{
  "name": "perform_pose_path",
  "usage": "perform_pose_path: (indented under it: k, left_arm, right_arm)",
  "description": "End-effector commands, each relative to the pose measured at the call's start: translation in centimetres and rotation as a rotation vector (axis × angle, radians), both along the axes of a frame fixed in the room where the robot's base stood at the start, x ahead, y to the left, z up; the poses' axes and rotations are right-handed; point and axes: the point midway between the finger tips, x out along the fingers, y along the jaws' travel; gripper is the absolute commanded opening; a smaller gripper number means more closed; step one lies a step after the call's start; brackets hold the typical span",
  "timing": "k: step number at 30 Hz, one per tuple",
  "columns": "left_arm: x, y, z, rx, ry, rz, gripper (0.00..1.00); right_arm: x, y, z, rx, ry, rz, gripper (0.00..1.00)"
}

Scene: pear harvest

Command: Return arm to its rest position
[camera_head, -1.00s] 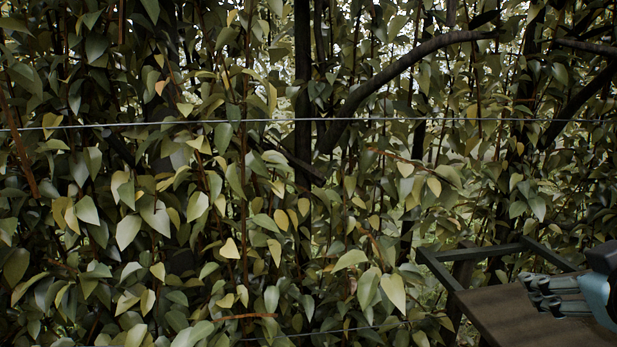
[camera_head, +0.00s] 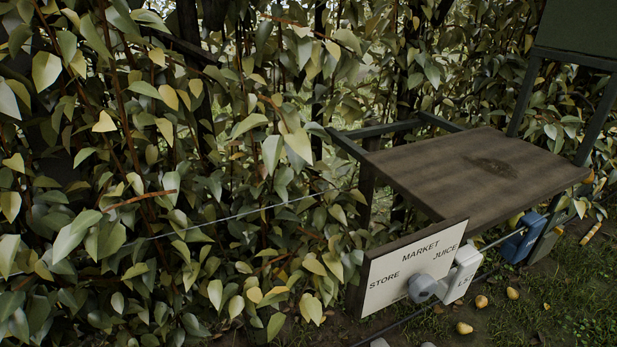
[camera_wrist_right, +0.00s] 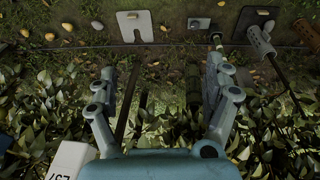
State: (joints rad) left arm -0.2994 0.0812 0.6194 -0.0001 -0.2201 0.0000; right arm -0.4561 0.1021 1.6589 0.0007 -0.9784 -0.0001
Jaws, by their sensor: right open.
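My right gripper (camera_wrist_right: 163,78) shows in the right wrist view. Its two jointed grey fingers are spread wide apart, with nothing held between them. Leaves and grassy ground show beyond and between the fingers. In the head view I see neither gripper, so the right arm's place relative to the bench cannot be told there. My left gripper is in no view.
In the head view, dense foliage (camera_head: 130,150) fills the left and centre. A brown bench top (camera_head: 480,180) stands at right, with a sign board (camera_head: 400,270) reading STORE, MARKET, JUICE at its front. Fallen pears (camera_head: 464,328) lie on the grass. A notched pale plate (camera_wrist_right: 134,27) lies beyond my fingers.

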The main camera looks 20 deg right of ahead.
Motion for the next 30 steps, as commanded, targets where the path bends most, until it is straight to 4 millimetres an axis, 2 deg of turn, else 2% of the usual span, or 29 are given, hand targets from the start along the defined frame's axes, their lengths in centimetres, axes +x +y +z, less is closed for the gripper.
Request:
perform_pose_path:
  k: [1,3,5,6,9,12,15,18,30]
  left_arm:
    - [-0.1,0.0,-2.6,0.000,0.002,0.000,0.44]
    - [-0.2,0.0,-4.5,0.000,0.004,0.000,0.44]
    - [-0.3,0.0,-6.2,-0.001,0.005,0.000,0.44]
    - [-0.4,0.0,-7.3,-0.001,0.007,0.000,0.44]
    - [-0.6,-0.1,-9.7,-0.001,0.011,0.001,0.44]
    - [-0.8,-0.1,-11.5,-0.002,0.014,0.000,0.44]
    - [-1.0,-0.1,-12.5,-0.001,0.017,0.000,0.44]
    - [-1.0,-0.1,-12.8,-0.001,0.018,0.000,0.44]
    - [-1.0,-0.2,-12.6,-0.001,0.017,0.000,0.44]
  right_arm:
    - [-1.5,-0.3,-5.6,0.001,0.024,-0.005,0.84]
    - [-3.6,-0.6,-11.2,0.001,0.044,-0.009,0.84]
    - [-5.8,-0.9,-15.8,0.002,0.061,-0.014,0.84]
    - [-7.5,-1.0,-18.7,0.003,0.074,-0.017,0.84]
    - [-11.9,-1.2,-24.7,0.006,0.102,-0.023,0.84]
    - [-15.6,-1.3,-28.6,0.008,0.122,-0.028,0.84]
    - [-18.2,-1.3,-30.6,0.009,0.133,-0.030,0.84]
    - [-19.6,-1.3,-31.4,0.010,0.138,-0.032,0.84]
    - [-20.0,-1.3,-31.3,0.010,0.140,-0.032,0.84]
